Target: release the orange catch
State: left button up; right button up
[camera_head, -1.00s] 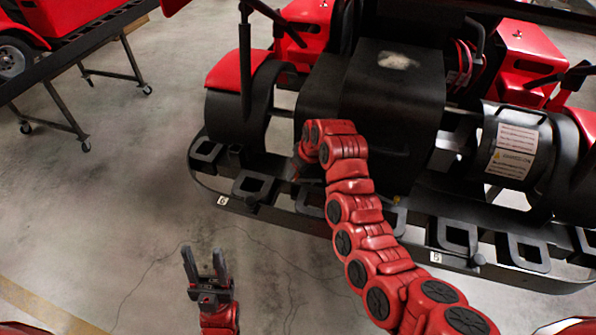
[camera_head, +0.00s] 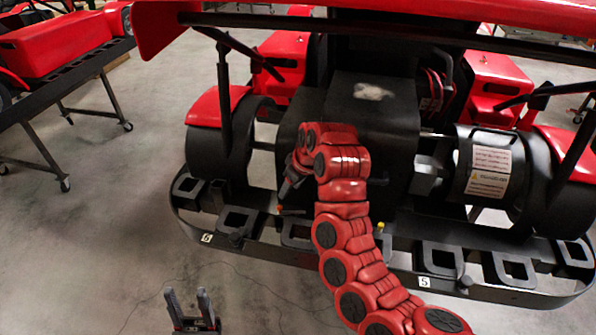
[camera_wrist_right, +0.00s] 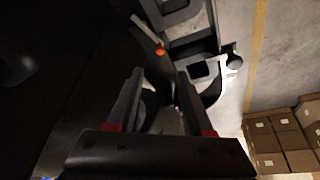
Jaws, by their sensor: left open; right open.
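The orange catch shows as a small orange spot (camera_head: 280,208) on the kart stand's front frame in the head view, just below my right gripper (camera_head: 288,190). In the right wrist view the orange catch (camera_wrist_right: 160,52) lies a little beyond the fingertips of my right gripper (camera_wrist_right: 159,75), near the left finger's tip. Those fingers are open with nothing held between them. Most of the right gripper is hidden by its own wrist in the head view. My left gripper (camera_head: 190,306) is open and empty above the floor, low in the head view, away from the catch.
The black stand frame (camera_head: 330,258) has several square cut-outs and tags 5 and 6. The red and black kart (camera_head: 375,110) sits above it. A small yellow part (camera_head: 380,227) is right of my right arm. Cardboard boxes (camera_wrist_right: 275,140) stand on the floor.

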jog(key=p+v, duration=0.5)
jog(key=v, duration=0.1)
jog(key=shift+r+p, duration=0.2)
jog(key=shift+p, duration=0.1)
jog(key=shift+s, duration=0.1)
